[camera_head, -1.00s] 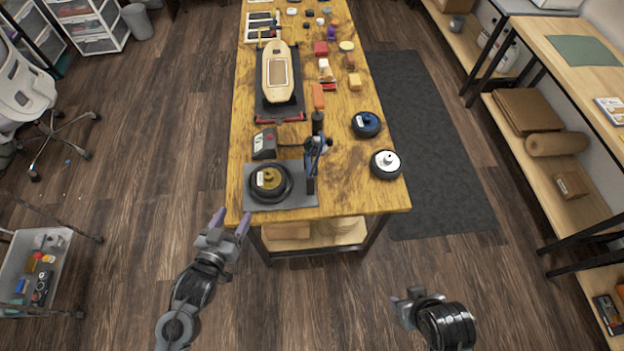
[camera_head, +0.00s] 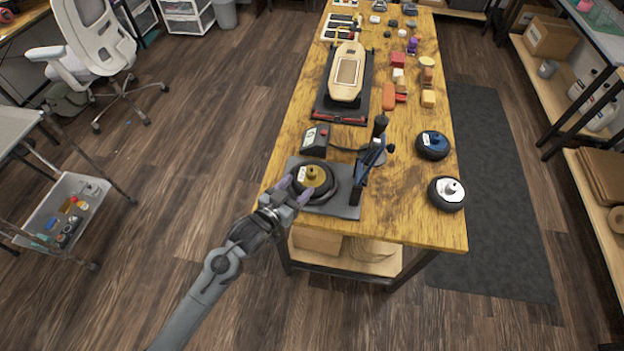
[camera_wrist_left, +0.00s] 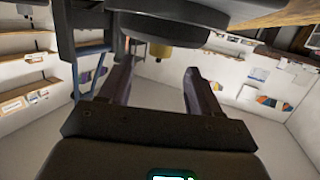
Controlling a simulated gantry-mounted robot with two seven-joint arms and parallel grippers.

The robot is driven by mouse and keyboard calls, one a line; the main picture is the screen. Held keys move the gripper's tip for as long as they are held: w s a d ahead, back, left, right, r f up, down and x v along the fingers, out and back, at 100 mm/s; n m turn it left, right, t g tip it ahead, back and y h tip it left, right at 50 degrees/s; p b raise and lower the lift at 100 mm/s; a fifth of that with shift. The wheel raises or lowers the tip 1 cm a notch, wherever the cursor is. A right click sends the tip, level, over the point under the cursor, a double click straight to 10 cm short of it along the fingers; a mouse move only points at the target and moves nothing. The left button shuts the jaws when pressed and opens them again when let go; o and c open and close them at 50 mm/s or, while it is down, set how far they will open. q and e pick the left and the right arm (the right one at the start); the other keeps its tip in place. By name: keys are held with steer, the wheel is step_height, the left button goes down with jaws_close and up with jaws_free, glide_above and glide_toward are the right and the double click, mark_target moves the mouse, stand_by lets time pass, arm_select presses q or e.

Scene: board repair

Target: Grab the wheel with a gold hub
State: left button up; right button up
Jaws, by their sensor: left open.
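The wheel with a gold hub (camera_head: 325,188) lies flat on a grey base plate (camera_head: 338,211) at the near left corner of the table. My left gripper (camera_head: 294,190) is open at the near left side of this wheel, its fingertips close to the rim. I cannot tell whether they touch it. My right gripper is not in view.
A blue stand (camera_head: 370,165) rises from the plate, right of the wheel. A blue-hub wheel (camera_head: 433,144) and a white-hub wheel (camera_head: 447,192) lie near the table's right edge. A grey box with a red mark (camera_head: 315,138) stands behind the plate.

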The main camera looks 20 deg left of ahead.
mark_target(309, 174)
arm_select(q)
steer(key=shift+r+b+x, duration=0.2)
steer(key=shift+b+x, duration=0.25)
steer(key=shift+x, duration=2.3)
steer(key=shift+r, duration=0.1)
jaws_close()
